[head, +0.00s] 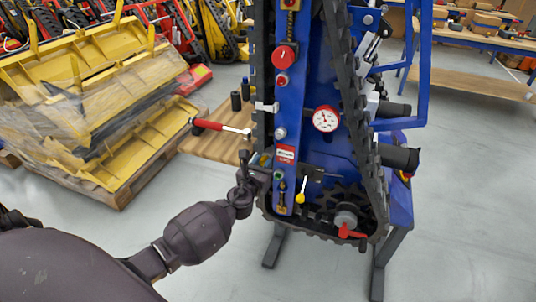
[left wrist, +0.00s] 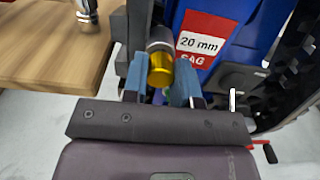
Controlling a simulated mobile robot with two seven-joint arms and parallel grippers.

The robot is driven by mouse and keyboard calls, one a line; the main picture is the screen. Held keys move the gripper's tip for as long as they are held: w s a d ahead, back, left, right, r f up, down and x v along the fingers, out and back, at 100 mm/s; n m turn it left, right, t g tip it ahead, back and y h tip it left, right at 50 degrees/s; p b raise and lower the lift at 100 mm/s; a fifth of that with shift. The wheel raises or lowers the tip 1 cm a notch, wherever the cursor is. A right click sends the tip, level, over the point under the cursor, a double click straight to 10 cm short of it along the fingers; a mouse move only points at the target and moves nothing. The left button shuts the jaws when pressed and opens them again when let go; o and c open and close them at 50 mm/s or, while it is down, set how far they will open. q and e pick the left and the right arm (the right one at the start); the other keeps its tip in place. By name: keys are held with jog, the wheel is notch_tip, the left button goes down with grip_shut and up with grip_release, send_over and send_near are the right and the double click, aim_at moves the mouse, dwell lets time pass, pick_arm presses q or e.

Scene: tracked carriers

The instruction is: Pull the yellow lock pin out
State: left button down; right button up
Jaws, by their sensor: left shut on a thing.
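The yellow lock pin (left wrist: 160,72) shows in the left wrist view as a short yellow round end with a grey metal collar above it. It sits just left of a red and white "20 mm SAG" label (left wrist: 199,45) on the blue frame. My left gripper (left wrist: 160,84) has its two blue fingers on either side of the yellow end, shut on it. In the head view my left gripper (head: 262,165) is at the left edge of the blue track frame (head: 318,146), below the label's height, and it hides most of the pin. My right gripper is not in view.
A yellow-tipped lever (head: 300,198) and a red-handled valve (head: 350,232) are on the frame, right of my gripper. A round gauge (head: 326,119) is above. Open floor lies below.

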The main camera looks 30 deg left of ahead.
pick_arm(q)
jog(key=shift+s+d, duration=0.15)
jog(key=shift+s, duration=0.45)
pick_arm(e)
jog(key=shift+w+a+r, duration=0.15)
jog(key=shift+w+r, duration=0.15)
pick_arm(q)
jog(key=shift+s, duration=0.1)
jog(key=shift+s+d, duration=0.1)
jog(key=shift+s, duration=0.15)
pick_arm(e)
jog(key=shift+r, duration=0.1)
pick_arm(q)
jog(key=shift+s+d+p, duration=0.15)
jog(key=shift+s+p, duration=0.2)
jog(key=shift+s, duration=0.35)
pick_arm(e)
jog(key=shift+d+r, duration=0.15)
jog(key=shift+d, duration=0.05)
pick_arm(q)
jog(key=shift+s+d, duration=0.1)
jog(key=shift+s, duration=0.2)
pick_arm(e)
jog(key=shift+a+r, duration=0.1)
pick_arm(q)
jog(key=shift+s, duration=0.35)
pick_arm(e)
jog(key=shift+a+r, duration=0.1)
